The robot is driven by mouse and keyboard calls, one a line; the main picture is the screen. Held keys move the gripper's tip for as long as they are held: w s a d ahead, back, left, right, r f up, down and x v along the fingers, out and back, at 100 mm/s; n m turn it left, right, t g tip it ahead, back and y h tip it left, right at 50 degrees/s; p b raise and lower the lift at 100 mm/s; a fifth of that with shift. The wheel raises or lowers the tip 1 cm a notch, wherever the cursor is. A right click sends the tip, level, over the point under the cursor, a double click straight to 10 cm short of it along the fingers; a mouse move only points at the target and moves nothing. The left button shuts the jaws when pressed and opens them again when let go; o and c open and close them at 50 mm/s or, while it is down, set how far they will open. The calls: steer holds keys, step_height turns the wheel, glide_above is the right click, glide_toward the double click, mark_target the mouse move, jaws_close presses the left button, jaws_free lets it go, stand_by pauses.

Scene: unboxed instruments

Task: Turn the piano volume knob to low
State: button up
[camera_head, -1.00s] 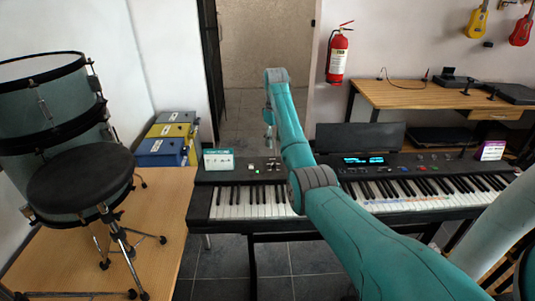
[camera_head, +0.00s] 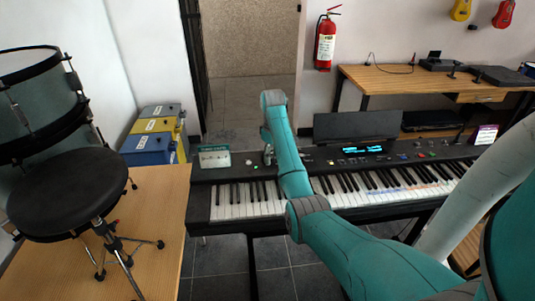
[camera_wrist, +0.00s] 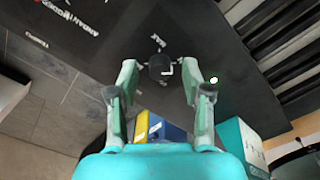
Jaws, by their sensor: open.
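The black digital piano (camera_head: 400,220) stands in the middle, with a panel of small controls along its back. In the wrist view a round black knob (camera_wrist: 161,66) with a white mark pointing right sits on the piano panel (camera_wrist: 110,55), under small white lettering. My gripper (camera_wrist: 160,70) is open, its two green fingers on either side of the knob with gaps showing. Whether the fingertips are level with the knob is unclear. In the head view my gripper (camera_head: 268,155) is low over the panel's left part; the knob cannot be made out there.
A green light (camera_wrist: 214,80) glows right of the knob. A wooden table (camera_head: 165,215) with a black stool (camera_head: 75,190) is at left. Floor (camera_head: 225,260) shows between.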

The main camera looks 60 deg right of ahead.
steer(key=shift+f, duration=0.15)
jaws_close()
stand_by(0.4)
